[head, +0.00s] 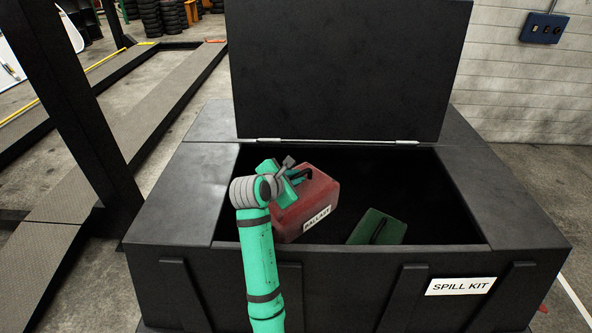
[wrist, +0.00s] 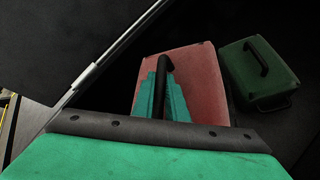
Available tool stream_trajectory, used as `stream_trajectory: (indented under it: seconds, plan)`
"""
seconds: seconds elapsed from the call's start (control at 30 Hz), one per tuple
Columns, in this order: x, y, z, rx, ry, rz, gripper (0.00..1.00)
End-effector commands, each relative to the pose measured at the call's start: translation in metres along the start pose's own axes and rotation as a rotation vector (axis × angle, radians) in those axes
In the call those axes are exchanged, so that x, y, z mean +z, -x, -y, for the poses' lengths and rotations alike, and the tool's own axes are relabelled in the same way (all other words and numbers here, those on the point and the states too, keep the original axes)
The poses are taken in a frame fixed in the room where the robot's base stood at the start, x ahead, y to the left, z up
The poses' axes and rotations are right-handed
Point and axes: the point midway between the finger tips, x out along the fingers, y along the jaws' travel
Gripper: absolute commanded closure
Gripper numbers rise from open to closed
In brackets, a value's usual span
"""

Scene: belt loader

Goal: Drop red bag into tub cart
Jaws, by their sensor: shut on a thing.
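The red bag (head: 308,200), labelled BALLAST, is inside the opening of a black bin (head: 203,200) labelled SPILL KIT. My gripper (head: 292,174) is shut on the bag's dark handle at its top. In the wrist view the red bag (wrist: 195,85) hangs below my gripper (wrist: 162,90), with the handle between the green fingers. The bag looks slightly tilted. Whether its underside touches the bin floor cannot be told. No tub cart can be made out in either view.
A green bag (head: 377,228) with a dark handle lies in the bin, right of the red bag. The bin's lid (head: 345,70) stands open at the back. A dark post (head: 75,100) rises on the left. A wall with a blue box (head: 543,28) stands behind.

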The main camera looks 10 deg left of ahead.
Motion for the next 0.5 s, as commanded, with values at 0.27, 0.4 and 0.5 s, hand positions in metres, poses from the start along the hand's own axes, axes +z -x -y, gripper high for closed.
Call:
stream_trajectory:
  seconds: [0.27, 0.4, 0.5]
  plan:
    - [-0.009, -0.007, 0.006, 0.006, -0.003, 0.005, 1.00]
    - [-0.011, -0.009, 0.008, 0.007, -0.003, 0.005, 1.00]
    - [-0.011, -0.009, 0.008, 0.007, -0.003, 0.006, 1.00]
